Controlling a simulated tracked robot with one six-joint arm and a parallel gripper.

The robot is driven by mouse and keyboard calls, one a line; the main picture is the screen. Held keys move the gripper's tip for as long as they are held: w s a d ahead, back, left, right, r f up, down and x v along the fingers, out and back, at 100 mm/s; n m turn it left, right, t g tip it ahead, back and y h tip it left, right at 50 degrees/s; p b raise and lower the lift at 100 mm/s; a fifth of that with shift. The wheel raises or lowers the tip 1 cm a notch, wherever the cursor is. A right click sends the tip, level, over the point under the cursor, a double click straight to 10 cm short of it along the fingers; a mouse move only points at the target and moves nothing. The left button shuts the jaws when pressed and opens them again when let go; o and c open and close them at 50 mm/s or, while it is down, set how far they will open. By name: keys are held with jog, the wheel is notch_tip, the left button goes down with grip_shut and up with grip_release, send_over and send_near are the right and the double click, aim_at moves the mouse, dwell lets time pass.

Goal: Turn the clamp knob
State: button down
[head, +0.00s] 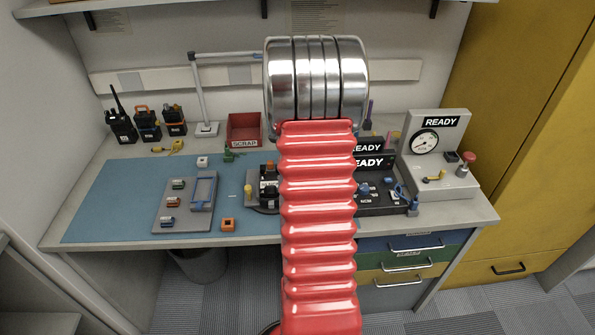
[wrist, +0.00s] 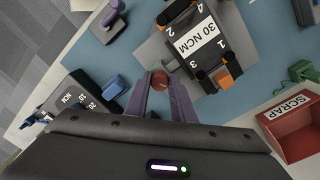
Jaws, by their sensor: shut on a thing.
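A small round reddish clamp knob (wrist: 160,80) sits beside the black radio (wrist: 178,45) labelled "30 NCM" in the wrist view. My gripper (wrist: 161,87) has its two purple fingers on either side of the knob, shut on it. The radio rests on a grey fixture and has orange and dark parts at its corners, with digits around the label. In the head view the radio (head: 269,187) stands just left of my red arm. My arm hides the gripper and the knob in that view.
A red scrap bin (head: 244,129) stands behind the radio. A grey tray (head: 187,205) with small parts lies to the left on the blue mat (head: 110,195). A gauge panel (head: 437,145) reading READY stands at right. The mat's left part is clear.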

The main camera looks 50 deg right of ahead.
jog(key=shift+w+r, duration=0.1)
jog(key=shift+w, duration=0.05)
jog(key=c, duration=1.5)
grip_release()
jog(key=r, duration=1.3)
jog(key=shift+w+r, duration=0.25)
jog(key=shift+r, duration=0.05)
jog(key=shift+n, duration=0.3)
